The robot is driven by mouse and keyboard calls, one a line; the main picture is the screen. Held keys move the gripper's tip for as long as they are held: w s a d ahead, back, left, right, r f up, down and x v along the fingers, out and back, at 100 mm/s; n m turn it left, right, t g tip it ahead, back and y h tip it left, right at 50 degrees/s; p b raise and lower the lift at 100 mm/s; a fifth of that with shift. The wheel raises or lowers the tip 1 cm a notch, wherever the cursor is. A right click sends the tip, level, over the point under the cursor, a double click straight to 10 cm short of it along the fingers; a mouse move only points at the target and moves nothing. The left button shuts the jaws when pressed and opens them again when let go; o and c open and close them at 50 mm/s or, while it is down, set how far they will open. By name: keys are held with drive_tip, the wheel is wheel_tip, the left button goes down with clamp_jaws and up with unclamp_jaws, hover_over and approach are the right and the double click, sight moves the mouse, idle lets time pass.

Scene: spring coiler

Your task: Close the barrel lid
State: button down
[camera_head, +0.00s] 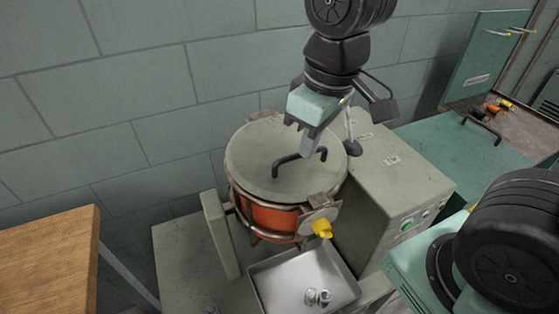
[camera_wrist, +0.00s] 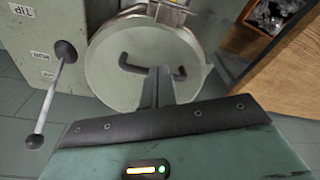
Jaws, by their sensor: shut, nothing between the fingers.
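The barrel (camera_head: 265,218) is orange and sits in a grey-green metal frame. Its round grey-green lid (camera_head: 255,165) lies across the top and covers the opening; no gap shows at the rim, though part of the edge is hard to see. A black bar handle (camera_head: 287,163) stands on the lid; it also shows in the wrist view (camera_wrist: 133,67). My gripper (camera_head: 307,150) is shut and empty, pointing down over the lid beside the handle's right end. In the wrist view my fingers (camera_wrist: 158,88) are together in front of the lid (camera_wrist: 110,75); contact is unclear.
A lever with black ball ends (camera_head: 352,147) rises from the machine box (camera_head: 395,185) right of the barrel. A yellow knob (camera_head: 322,228) is on the barrel's front. A metal tray (camera_head: 285,275) with small parts lies below. A wooden table (camera_head: 45,255) is at left.

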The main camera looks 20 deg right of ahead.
wheel_tip(320, 180, up, 6)
drive_tip(key=p, duration=0.5)
drive_tip(key=shift+r, duration=0.2)
drive_tip(key=s+a+f+n+g, duration=0.1)
drive_tip(key=s+a+f, duration=0.3)
drive_tip(key=s, duration=0.5)
drive_tip(key=shift+a+n+g, duration=0.3)
drive_tip(key=shift+a+n, duration=0.1)
drive_tip(key=shift+a, duration=0.8)
drive_tip(key=shift+f, duration=0.1)
